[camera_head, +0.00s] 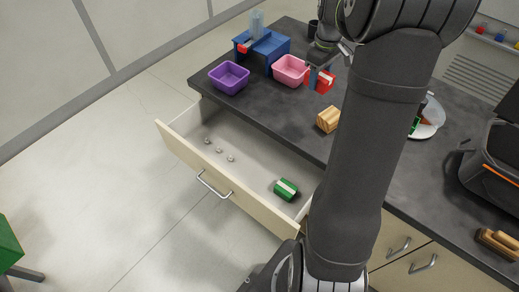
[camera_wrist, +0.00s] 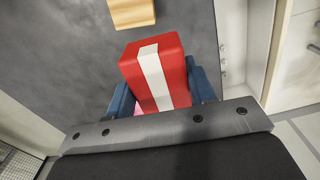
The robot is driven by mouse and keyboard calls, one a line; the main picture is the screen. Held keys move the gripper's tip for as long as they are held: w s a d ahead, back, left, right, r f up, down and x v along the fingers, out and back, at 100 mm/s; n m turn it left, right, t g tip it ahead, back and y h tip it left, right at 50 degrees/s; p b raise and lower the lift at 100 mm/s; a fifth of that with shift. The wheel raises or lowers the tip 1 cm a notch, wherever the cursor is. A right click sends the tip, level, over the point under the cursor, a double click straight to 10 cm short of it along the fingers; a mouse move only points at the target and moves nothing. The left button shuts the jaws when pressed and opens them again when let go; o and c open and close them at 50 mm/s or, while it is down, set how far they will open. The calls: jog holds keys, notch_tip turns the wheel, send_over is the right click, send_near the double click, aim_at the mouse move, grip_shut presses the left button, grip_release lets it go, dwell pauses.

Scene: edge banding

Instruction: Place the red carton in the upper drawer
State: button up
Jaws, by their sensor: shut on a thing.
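The red carton (camera_wrist: 153,72) has a white stripe and sits between the two blue fingers of my gripper (camera_wrist: 160,92) in the wrist view. My gripper is shut on it. In the head view the red carton (camera_head: 322,82) is at my gripper (camera_head: 320,76), above the dark countertop and right of the pink bin; whether it touches the counter I cannot tell. The upper drawer (camera_head: 250,150) is pulled open below the counter's front edge. It holds a green carton (camera_head: 286,189) with a pale stripe and several small light knobs (camera_head: 219,150).
A pink bin (camera_head: 290,71), a purple bin (camera_head: 229,77) and a blue stand (camera_head: 268,46) are at the counter's far end. A wooden block (camera_head: 328,119) sits near the front edge; it also shows in the wrist view (camera_wrist: 132,12). A white plate (camera_head: 431,117) lies right of my arm. The drawer's middle is free.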

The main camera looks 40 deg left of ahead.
jog(key=s+a+m, duration=0.3)
jog(key=s+a, duration=0.1)
jog(key=s, duration=0.5)
jog(key=m, duration=0.5)
send_over(261, 175)
jog(key=s+d, duration=0.3)
notch_tip(261, 175, down, 37)
jog(key=shift+w+r, duration=0.1)
jog(key=w+a, duration=0.1)
jog(key=w+a+f, duration=0.1)
jog(key=a, duration=0.1)
jog(key=shift+w, duration=0.3)
jog(key=shift+f, duration=0.1)
